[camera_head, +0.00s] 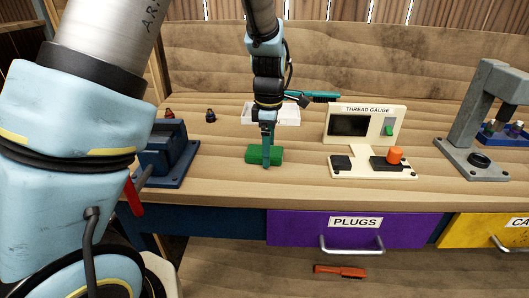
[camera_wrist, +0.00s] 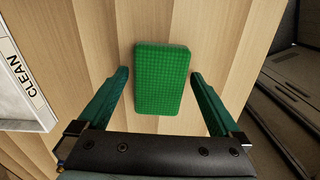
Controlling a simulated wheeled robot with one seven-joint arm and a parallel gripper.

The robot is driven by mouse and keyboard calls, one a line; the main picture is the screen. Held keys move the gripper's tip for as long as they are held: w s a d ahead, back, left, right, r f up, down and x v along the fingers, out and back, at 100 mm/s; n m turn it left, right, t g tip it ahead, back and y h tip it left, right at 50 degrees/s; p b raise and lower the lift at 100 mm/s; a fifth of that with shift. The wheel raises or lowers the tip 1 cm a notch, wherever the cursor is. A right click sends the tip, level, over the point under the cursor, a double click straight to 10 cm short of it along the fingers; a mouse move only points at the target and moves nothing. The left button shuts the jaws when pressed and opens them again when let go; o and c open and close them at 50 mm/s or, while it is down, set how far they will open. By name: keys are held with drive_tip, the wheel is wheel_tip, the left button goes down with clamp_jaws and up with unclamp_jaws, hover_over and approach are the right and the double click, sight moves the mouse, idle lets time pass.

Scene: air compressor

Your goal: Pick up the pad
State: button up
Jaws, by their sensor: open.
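The green pad (camera_head: 252,155) lies flat on the wooden workbench, near the front middle. In the wrist view the pad (camera_wrist: 162,78) is a textured green block between and a little beyond my two teal fingers. My gripper (camera_head: 267,158) is open and points down at the pad. In the wrist view my gripper (camera_wrist: 160,82) has one finger on each side of the pad, with bare wood showing between each finger and the pad. I cannot tell the exact height of the fingertips above the bench.
A white tray marked CLEAN (camera_wrist: 20,75) lies left in the wrist view; the white tray (camera_head: 288,117) is behind my gripper in the head view. A blue vise (camera_head: 170,155) stands left. The thread gauge (camera_head: 362,130) and a grey press (camera_head: 480,130) stand right. A purple PLUGS drawer (camera_head: 290,230) is below.

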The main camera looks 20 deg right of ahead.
drive_tip(key=c, duration=1.2)
drive_tip(key=shift+o, duration=0.2)
wheel_tip(320, 180, up, 10)
drive_tip(key=b, duration=0.1)
drive_tip(key=shift+b, duration=0.35)
drive_tip(key=o, duration=0.8)
drive_tip(key=shift+c, duration=0.2)
drive_tip(key=c, duration=0.6)
drive_tip(key=shift+s, duration=0.1)
drive_tip(key=shift+c, duration=0.2)
